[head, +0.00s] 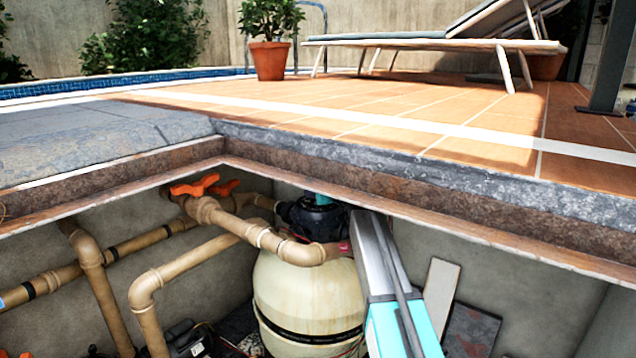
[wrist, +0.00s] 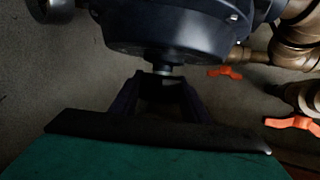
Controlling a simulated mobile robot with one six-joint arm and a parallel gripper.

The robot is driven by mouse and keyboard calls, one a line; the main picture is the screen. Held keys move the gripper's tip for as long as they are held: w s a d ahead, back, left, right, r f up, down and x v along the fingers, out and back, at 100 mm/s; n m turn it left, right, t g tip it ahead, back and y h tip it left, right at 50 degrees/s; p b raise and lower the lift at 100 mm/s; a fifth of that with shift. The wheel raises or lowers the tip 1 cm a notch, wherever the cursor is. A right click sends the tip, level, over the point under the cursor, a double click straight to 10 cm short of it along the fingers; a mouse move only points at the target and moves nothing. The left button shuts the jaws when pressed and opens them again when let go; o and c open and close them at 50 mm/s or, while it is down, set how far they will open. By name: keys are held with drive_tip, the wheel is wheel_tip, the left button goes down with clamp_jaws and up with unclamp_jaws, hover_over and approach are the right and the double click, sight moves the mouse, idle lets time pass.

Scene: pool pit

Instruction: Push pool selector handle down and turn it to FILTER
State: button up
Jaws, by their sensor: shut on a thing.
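The black selector valve (head: 316,218) sits on top of the beige filter tank (head: 307,290) in the pit in the head view. Its dark round body (wrist: 180,30) fills the top of the wrist view. My gripper (wrist: 162,82) is right at the valve, its two dark fingers shut on a dark piece that I take to be the selector handle. A short grey pin (wrist: 163,70) shows between the fingertips and the valve body. Most of the handle is hidden, so its height and angle cannot be told. No FILTER label is readable.
Tan pipes (head: 170,265) with orange valve handles (head: 195,186) run left of the tank. Orange handles (wrist: 292,123) also show at right in the wrist view. The stone deck edge (head: 420,165) overhangs the pit. Boards (head: 441,290) lean at right.

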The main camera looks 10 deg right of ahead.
drive_tip(key=shift+a+f+m+h+p, duration=0.1)
drive_tip(key=shift+m+h+p, duration=0.9)
drive_tip(key=shift+p, duration=2.15)
